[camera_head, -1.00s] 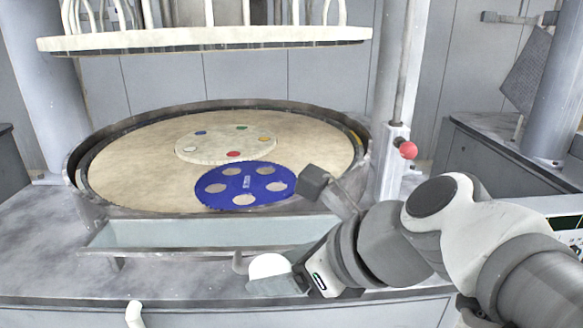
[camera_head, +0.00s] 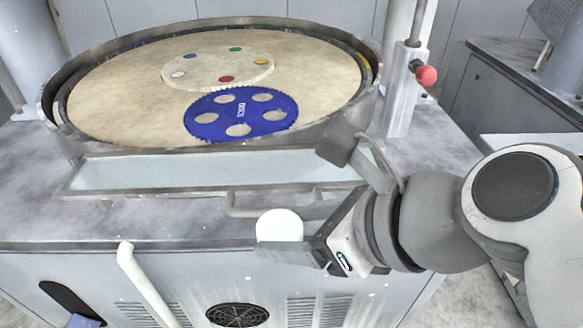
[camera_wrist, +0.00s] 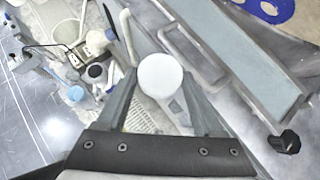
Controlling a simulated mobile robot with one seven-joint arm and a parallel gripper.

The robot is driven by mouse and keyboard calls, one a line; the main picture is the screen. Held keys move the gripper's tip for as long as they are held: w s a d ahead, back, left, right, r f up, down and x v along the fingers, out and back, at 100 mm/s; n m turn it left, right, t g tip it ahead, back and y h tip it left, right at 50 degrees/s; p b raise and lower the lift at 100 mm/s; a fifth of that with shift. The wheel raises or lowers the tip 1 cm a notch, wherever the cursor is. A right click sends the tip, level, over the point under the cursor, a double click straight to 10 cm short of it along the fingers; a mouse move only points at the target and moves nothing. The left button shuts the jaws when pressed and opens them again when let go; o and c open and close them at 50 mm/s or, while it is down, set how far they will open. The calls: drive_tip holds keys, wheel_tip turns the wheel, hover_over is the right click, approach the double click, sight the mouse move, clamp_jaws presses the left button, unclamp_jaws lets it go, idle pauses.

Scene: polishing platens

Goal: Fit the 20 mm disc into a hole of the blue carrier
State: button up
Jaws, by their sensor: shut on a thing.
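The white disc (camera_head: 280,225) is round and flat-faced. My gripper (camera_wrist: 160,85) is shut on it, with a finger on each side in the wrist view, where the disc (camera_wrist: 160,75) shows whole. In the head view the disc is in front of the trough, well short of the blue carrier (camera_head: 241,126). The blue carrier is a toothed plate with several round holes and a small label at its middle. It lies on the front right of the beige platen (camera_head: 120,100). Only a blue corner of it (camera_wrist: 268,8) shows in the wrist view.
A raised rim (camera_head: 130,150) rings the platen. A long trough (camera_head: 200,176) lies between my gripper and the platen. A pale round plate (camera_head: 205,75) with coloured spots is behind the carrier. A post with a red knob (camera_head: 427,76) stands at the right.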

drive_tip(key=shift+d, duration=0.1)
drive_tip(key=w+a, duration=0.1)
drive_tip(key=w, duration=0.4)
drive_tip(key=w+a, duration=0.2)
drive_tip(key=w, duration=0.4)
drive_tip(key=w+a+b, duration=0.1)
drive_tip(key=w+a, duration=0.1)
drive_tip(key=w, duration=0.3)
drive_tip(key=shift+w+a, duration=0.15)
drive_tip(key=shift+w, duration=0.05)
drive_tip(key=w+a+p, duration=0.1)
drive_tip(key=w+p, duration=0.1)
drive_tip(key=w, duration=0.3)
drive_tip(key=w+a+p, duration=0.2)
drive_tip(key=w, duration=0.3)
drive_tip(key=w+a+p, duration=0.1)
drive_tip(key=w+p, duration=0.1)
drive_tip(key=w, duration=0.3)
drive_tip(key=shift+a+r, duration=0.1)
drive_tip(key=shift+a, duration=0.3)
drive_tip(key=w+f, duration=0.1)
drive_tip(key=w+f+b, duration=0.1)
drive_tip(key=f, duration=0.1)
drive_tip(key=shift+w+a+f, duration=0.25)
drive_tip(key=shift+w+a, duration=0.1)
drive_tip(key=shift+a, duration=0.05)
drive_tip(key=shift+w+f+b, duration=0.15)
drive_tip(key=shift+f+b, duration=1.2)
drive_tip(key=shift+f, duration=0.3)
